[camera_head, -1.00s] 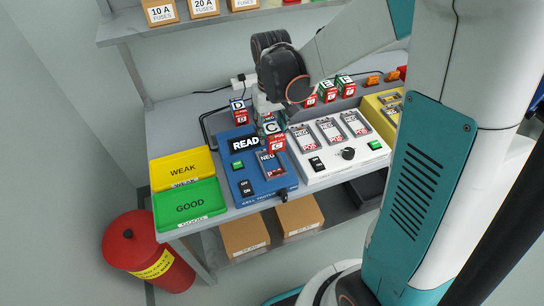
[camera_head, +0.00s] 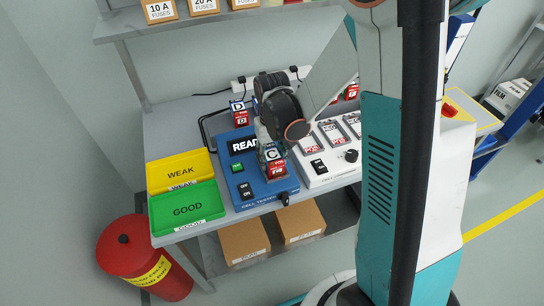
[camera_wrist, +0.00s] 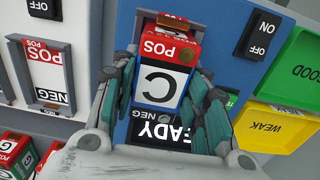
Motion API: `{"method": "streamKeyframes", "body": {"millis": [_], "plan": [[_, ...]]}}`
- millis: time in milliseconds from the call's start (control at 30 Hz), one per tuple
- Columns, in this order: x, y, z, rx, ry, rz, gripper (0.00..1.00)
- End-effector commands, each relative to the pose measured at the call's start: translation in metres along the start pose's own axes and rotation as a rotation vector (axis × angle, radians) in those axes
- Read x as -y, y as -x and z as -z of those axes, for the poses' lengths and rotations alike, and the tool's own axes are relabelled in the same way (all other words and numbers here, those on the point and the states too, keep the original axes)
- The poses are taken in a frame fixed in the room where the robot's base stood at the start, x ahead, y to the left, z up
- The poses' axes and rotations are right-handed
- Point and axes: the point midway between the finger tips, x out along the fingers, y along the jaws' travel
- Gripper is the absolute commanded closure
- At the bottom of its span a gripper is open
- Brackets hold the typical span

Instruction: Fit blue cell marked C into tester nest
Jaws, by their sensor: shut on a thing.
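I cannot tell whether the cell is seated or just above.
A yellow WEAK tray (camera_head: 180,170) and green GOOD tray (camera_head: 187,207) lie left of the tester. A white unit (camera_head: 325,165) with several slots stands close on the right. A D cell (camera_head: 239,114) stands behind. A red bin (camera_head: 140,255) is on the floor.

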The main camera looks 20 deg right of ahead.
Motion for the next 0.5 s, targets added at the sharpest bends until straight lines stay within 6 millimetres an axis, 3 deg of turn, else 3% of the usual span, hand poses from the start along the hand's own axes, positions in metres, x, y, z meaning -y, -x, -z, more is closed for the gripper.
{"method": "streamKeyframes", "body": {"millis": [200,233,300,500], "plan": [[0.0000,-0.0027,0.0000,0.000,0.000,0.000,1.00],[0.0000,-0.0030,0.0000,0.000,0.000,0.000,0.56],[0.0000,-0.0021,0.0000,0.000,0.000,0.000,0.41],[0.0000,-0.0019,-0.0001,0.000,0.000,0.000,0.39]]}}
